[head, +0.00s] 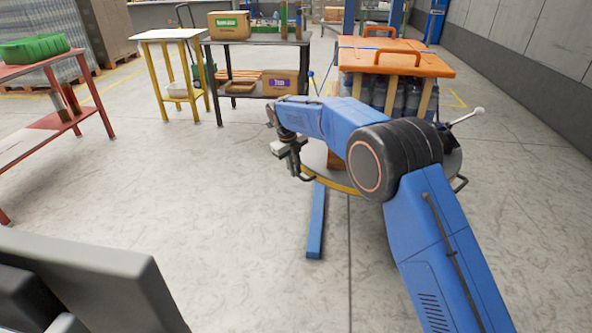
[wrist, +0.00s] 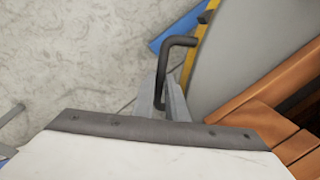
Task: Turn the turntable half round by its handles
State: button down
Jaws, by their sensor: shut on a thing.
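The turntable (head: 314,158) is a round grey disc with a yellow rim, low on the floor and partly hidden behind my arm. Its grey top (wrist: 238,48) fills the upper right of the wrist view. A dark bent handle (wrist: 180,42) sticks out from its rim. My gripper (wrist: 170,104) is shut on this handle, whose lower end runs between the fingers. In the head view my gripper (head: 298,168) is at the disc's left edge. Another dark handle (head: 461,184) shows at the right edge.
The turntable carries large bottles under an orange board (head: 395,57), with wooden parts beside them. A white-knobbed lever (head: 470,115) sticks out right. A blue beam (head: 316,220) lies on the floor in front. A red table (head: 40,135) stands left. The floor between is clear.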

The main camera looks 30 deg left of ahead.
jog(key=c, duration=1.8)
grip_release()
jog(key=shift+o, duration=0.2)
jog(key=shift+r, duration=0.1)
jog(key=s+a+r, duration=0.1)
jog(key=s+r, duration=0.2)
jog(key=r, duration=1.3)
jog(key=shift+a+r, duration=0.25)
jog(key=shift+r, duration=0.15)
